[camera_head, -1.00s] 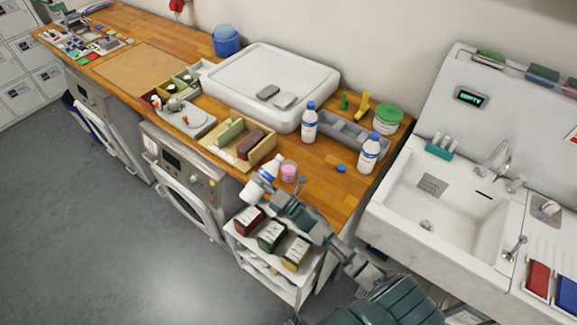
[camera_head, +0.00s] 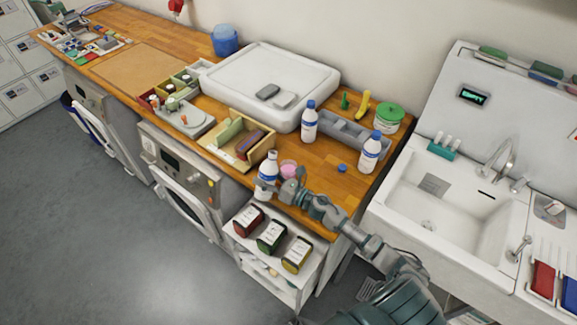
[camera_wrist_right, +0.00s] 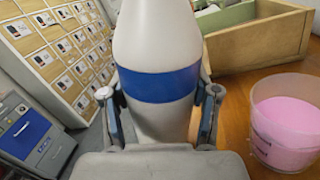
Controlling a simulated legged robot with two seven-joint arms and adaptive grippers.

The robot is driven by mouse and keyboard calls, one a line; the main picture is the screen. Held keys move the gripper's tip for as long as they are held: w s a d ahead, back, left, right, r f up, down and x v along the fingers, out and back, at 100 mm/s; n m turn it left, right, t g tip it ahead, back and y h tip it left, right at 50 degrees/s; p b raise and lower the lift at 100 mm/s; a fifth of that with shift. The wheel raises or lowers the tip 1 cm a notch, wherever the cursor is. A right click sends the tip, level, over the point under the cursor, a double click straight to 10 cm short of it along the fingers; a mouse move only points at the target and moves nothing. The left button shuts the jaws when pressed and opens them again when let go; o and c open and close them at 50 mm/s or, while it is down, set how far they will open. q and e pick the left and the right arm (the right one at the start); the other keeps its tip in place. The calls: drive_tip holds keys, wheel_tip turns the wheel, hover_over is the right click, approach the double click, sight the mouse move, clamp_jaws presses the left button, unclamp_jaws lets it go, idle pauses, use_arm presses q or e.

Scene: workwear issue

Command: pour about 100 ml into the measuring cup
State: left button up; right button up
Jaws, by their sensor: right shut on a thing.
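My right gripper (camera_head: 276,188) is shut around a white bottle with a blue band (camera_head: 266,168). The bottle stands about upright at the counter's front edge; I cannot tell whether its base touches anything. In the right wrist view the two fingers (camera_wrist_right: 160,108) flank the bottle (camera_wrist_right: 155,45) at its blue band. The bottle's top is cut off there. The clear measuring cup (camera_head: 288,168) stands on the counter just right of the bottle, apart from it. It holds pink content, and in the wrist view the cup (camera_wrist_right: 288,120) is at the right. My left gripper is not in view.
A loose blue cap (camera_head: 341,168) lies on the wooden counter (camera_head: 322,180). Two capped bottles (camera_head: 309,122) (camera_head: 370,152) stand behind, by a grey tray (camera_head: 345,130). A wooden box (camera_head: 240,155) is left of the cup.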

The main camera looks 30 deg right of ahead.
drive_tip(key=shift+d+r+n, duration=0.1)
drive_tip(key=shift+r+n, duration=0.1)
drive_tip(key=shift+n, duration=0.7)
drive_tip(key=shift+w+f+n+g, duration=0.1)
drive_tip(key=shift+f+n+g, duration=0.1)
drive_tip(key=shift+n, duration=0.35)
drive_tip(key=shift+f+n+g, duration=0.1)
drive_tip(key=shift+n+g, duration=0.1)
drive_tip(key=shift+n, duration=0.35)
idle(0.3)
